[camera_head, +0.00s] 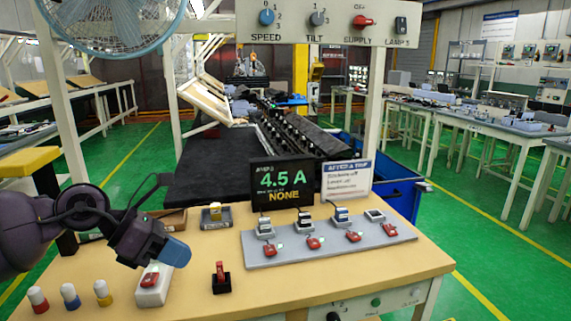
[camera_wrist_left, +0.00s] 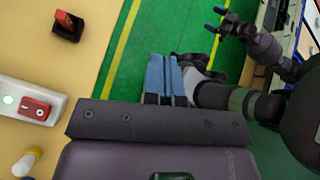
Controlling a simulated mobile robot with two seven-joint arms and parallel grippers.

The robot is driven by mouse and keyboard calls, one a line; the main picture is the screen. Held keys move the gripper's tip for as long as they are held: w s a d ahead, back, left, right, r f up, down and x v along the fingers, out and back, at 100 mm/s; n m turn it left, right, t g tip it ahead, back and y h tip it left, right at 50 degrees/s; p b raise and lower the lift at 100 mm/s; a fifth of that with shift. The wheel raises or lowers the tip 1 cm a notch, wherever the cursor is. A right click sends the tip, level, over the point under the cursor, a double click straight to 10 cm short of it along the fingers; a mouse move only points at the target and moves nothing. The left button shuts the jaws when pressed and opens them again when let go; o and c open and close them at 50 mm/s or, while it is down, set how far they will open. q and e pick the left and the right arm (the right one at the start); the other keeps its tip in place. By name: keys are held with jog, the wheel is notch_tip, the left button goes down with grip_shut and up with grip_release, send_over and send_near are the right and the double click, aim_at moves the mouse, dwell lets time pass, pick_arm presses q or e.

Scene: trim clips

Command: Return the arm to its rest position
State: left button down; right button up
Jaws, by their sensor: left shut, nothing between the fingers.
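My left gripper (camera_head: 176,252) hangs above the left part of the wooden bench (camera_head: 300,285), over a white block with a red rocker (camera_head: 153,286). Its blue fingers are together with nothing between them, as the left wrist view also shows (camera_wrist_left: 164,80). In that view the fingers stand over the green floor beyond the bench edge, and the white block (camera_wrist_left: 28,108) with a lit green lamp is at the left. My right gripper (camera_wrist_left: 217,19) shows at the top right of the wrist view, fingertips apart and empty.
A red lever on a black base (camera_head: 221,279) stands right of my left gripper. Red, blue and yellow pegs (camera_head: 70,296) stand at the front left. A grey strip (camera_head: 330,243) carries several clips and red tags, below a display (camera_head: 284,185) reading 4.5 A, NONE. The bench's front right is clear.

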pick_arm(q)
jog(key=w+d+r+n+t+h, duration=0.25)
jog(key=d+n+t+h, duration=0.35)
jog(key=n, duration=0.4)
jog(key=s+a+f+n+t+y, duration=0.1)
jog(key=a+f+n+t+y, duration=0.35)
jog(key=f+n, duration=0.65)
jog(key=s+a+f+n+t+y, duration=0.1)
jog(key=a+f+n+t+y, duration=0.55)
jog(key=n, duration=0.95)
jog(key=s+a+f+n+g+y, duration=0.2)
jog(key=s+f+n+g, duration=0.2)
jog(key=s+f, duration=0.7)
jog(key=s+a+f+n+g+y, duration=0.2)
jog(key=s+f+n+g+y, duration=0.1)
jog(key=s+f, duration=0.8)
jog(key=shift+s+n+g, duration=0.6)
jog(key=shift+s+n, duration=0.2)
jog(key=shift+n, duration=0.4)
pick_arm(e)
jog(key=shift+s+d+f+g, duration=0.15)
jog(key=shift+s+f, duration=0.3)
jog(key=shift+s+d+f+g, duration=0.15)
jog(key=shift+s+f, duration=0.25)
jog(key=shift+f, duration=0.05)
